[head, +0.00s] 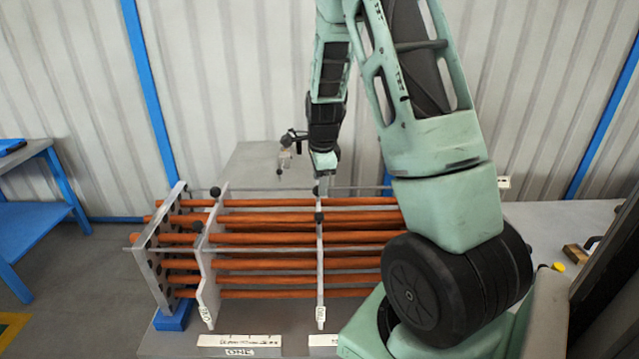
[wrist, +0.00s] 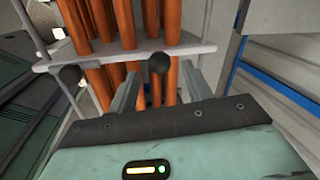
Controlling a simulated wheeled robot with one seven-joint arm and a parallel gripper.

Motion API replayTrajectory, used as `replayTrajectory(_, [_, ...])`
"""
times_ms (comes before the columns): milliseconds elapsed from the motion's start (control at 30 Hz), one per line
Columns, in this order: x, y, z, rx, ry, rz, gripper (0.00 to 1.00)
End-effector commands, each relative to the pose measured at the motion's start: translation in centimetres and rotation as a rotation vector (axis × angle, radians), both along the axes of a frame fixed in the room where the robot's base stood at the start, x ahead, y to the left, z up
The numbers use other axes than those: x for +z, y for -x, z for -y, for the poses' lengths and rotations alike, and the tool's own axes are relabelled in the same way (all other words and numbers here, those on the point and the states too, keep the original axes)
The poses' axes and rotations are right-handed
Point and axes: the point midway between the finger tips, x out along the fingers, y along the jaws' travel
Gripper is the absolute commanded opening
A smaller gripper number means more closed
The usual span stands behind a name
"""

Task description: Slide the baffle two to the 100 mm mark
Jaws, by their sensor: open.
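Baffle two (head: 320,262) is a thin grey upright plate around the orange tubes, right of the other baffle, with a small tag at its foot. It has dark round knobs on its upper part. My gripper (head: 322,180) is above its top edge, pointing down. In the wrist view my gripper (wrist: 160,78) is open, its two grey fingers on either side of a black knob (wrist: 158,62) on the grey plate (wrist: 120,54). I cannot tell whether a finger touches it. The 100 mm mark cannot be read; my arm hides part of the right side.
Baffle one (head: 207,270) stands left, near the end plate (head: 150,275). White scale strips (head: 240,341) lie along the table's front; one is labelled ONE. Orange tubes (head: 265,239) and thin rods run sideways. A blue bench (head: 40,200) stands far left.

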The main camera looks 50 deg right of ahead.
Motion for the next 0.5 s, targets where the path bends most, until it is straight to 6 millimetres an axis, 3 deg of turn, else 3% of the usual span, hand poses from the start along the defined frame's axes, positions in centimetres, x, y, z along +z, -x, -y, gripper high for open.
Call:
replayTrajectory(200, [-2.2,-0.3,0.3,0.000,0.000,-0.001,0.50])
replayTrajectory(500, [-2.7,-0.5,0.3,0.001,0.001,0.001,0.50])
